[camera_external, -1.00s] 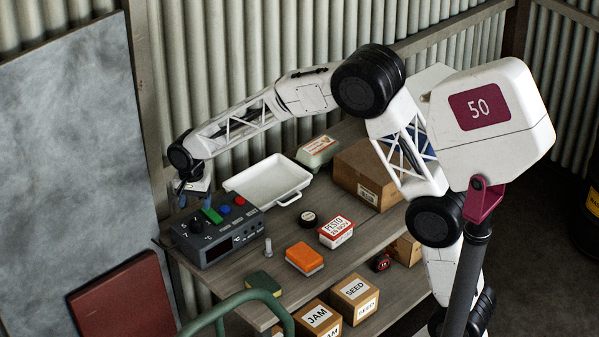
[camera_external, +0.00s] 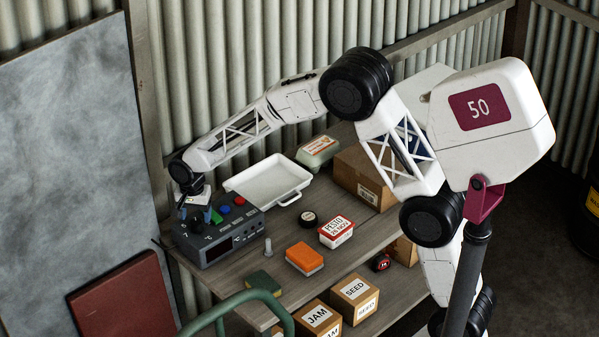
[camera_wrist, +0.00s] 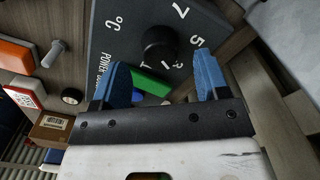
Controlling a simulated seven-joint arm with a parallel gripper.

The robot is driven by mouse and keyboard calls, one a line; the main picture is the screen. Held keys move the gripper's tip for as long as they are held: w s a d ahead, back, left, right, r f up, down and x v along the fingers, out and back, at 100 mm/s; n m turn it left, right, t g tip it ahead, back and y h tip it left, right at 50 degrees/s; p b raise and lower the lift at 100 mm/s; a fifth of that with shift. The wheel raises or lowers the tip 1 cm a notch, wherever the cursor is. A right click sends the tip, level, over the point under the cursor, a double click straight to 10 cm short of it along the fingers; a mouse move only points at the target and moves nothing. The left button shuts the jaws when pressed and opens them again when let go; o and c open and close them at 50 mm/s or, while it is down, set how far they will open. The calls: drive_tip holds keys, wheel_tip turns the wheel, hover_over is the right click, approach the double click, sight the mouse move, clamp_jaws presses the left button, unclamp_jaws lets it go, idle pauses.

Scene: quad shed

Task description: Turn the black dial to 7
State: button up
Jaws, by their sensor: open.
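The black dial (camera_wrist: 160,46) sits on the dark grey control box, with the digits 7 and 5 printed beside it in the wrist view. In the external view the dial (camera_external: 196,227) is at the box's left end, just below my gripper. My gripper (camera_wrist: 160,88) is open with its blue fingertips apart. The dial lies between and beyond the fingertips in the wrist view, and I cannot tell whether they touch it. In the external view my gripper (camera_external: 194,212) hangs over the box's left end. The exact dial setting is too unclear to read.
The control box (camera_external: 225,250) also carries a green block-shaped switch (camera_external: 216,216), a blue button (camera_external: 225,209) and a red button (camera_external: 239,201). A white tray (camera_external: 268,183) stands behind it. An orange block (camera_external: 304,258), a pesto box (camera_external: 336,231) and a small bolt (camera_external: 268,246) lie to the right.

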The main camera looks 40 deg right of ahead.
sight(196, 221)
drive_tip(key=shift+f, duration=1.6)
drive_tip(key=c, duration=0.9)
